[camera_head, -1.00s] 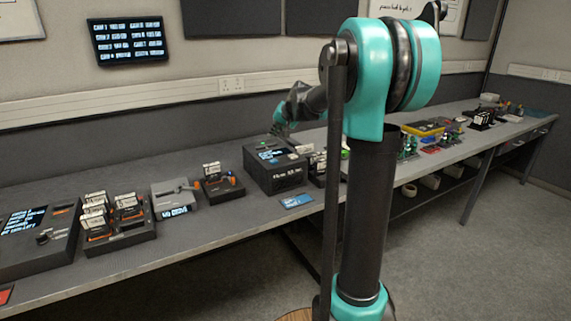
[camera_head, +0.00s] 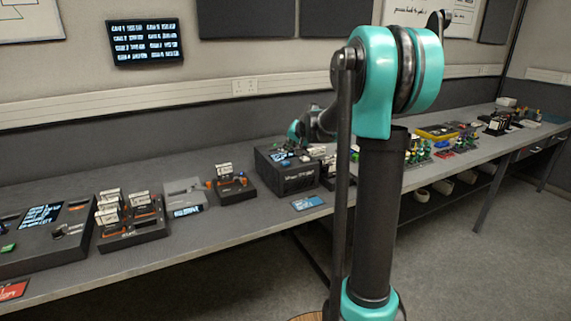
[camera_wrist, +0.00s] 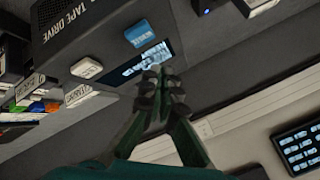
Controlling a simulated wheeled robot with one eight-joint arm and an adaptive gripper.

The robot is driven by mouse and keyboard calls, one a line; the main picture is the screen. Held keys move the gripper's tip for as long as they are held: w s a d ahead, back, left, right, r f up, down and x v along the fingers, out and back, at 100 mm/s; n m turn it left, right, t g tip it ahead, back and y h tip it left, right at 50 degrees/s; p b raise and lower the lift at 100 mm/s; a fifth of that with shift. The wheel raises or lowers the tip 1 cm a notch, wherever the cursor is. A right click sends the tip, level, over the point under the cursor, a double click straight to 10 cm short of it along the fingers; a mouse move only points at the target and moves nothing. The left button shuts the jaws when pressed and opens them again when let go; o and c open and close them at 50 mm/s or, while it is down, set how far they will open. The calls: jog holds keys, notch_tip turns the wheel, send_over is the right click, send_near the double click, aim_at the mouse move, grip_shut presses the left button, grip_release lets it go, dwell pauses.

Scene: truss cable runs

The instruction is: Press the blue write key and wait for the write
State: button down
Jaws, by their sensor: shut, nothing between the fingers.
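The tape drive (camera_wrist: 70,38) is a dark box on the bench, lettered "TAPE DRIVE" in the wrist view. It also shows in the head view (camera_head: 288,182). A blue key (camera_wrist: 139,33) sits on its top face, beside a lit screen (camera_wrist: 138,68). A white key (camera_wrist: 87,68) is on the same face. My gripper (camera_wrist: 160,76) is shut and empty. Its fingertips overlap the screen in the wrist view, a little apart from the blue key. I cannot tell their height above it. In the head view my gripper (camera_head: 295,134) is over the drive, its tips small.
A blue card (camera_head: 309,202) lies in front of the drive. To its left stand a small dark unit (camera_head: 235,193), a grey device (camera_head: 184,194) and a rack of cards (camera_head: 130,232). A wall display (camera_head: 146,42) hangs behind. Several coloured items fill the bench to the right.

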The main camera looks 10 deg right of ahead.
aim_at(287, 163)
jog(key=shift+f, duration=1.4)
jog(key=shift+f, duration=0.2)
dwell(0.3)
jog(key=shift+f, duration=0.2)
jog(key=shift+f, duration=0.5)
dwell(0.8)
dwell(0.3)
jog(key=shift+r, duration=0.95)
jog(key=shift+r, duration=0.1)
jog(key=shift+r, duration=2.4)
jog(key=shift+s+f, duration=0.1)
